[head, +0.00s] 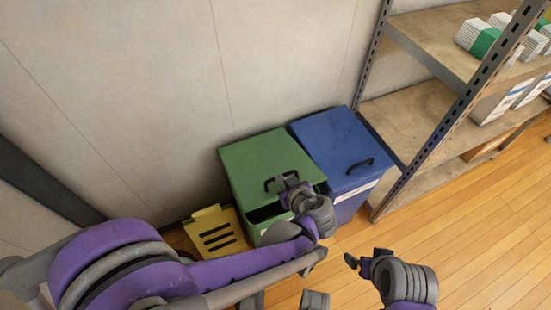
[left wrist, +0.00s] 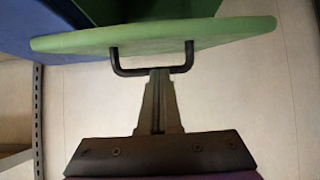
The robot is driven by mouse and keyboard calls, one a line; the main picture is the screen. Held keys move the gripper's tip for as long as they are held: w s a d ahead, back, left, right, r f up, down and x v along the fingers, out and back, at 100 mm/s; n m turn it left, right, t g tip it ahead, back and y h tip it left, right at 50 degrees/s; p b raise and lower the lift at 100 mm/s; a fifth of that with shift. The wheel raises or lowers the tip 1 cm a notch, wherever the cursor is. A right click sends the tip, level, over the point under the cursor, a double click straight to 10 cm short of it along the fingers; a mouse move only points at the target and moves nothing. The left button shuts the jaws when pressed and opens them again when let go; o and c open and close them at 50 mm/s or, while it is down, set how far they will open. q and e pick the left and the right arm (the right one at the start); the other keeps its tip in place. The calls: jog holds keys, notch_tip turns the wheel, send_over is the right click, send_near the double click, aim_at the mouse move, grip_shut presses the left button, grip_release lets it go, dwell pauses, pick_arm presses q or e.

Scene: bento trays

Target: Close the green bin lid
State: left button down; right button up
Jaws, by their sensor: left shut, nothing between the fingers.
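The green bin (head: 244,192) stands against the wall. Its green lid (head: 258,155) is tilted a little up at the front, with a dark gap beneath its front edge. The lid has a black handle (head: 268,184). My left gripper (head: 284,184) is shut and empty at the handle, partly covering it. In the left wrist view the handle (left wrist: 117,62) hangs from the lid (left wrist: 230,32), and the shut fingertips (left wrist: 160,74) are right at its bar; I cannot tell if they touch. My right gripper (head: 366,257) is open and empty, over the floor.
A blue bin (head: 330,140) with its lid down stands close to the right of the green bin. A yellow slotted object (head: 214,233) is on the left. A metal shelf (head: 415,110) with boxes is at the right. The wooden floor at the front right is clear.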

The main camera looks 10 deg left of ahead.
pick_arm(q)
jog(key=s+f+b, duration=0.1)
jog(key=f, duration=0.2)
jog(key=s+d+f+b, duration=0.1)
jog(key=f+b, duration=0.1)
jog(key=f, duration=0.1)
jog(key=f+b, duration=0.1)
jog(key=f, duration=0.2)
jog(key=shift+s+d+f, duration=0.15)
jog(key=shift+s+d, duration=0.25)
pick_arm(e)
notch_tip(320, 180, down, 6)
jog(key=shift+w, duration=0.3)
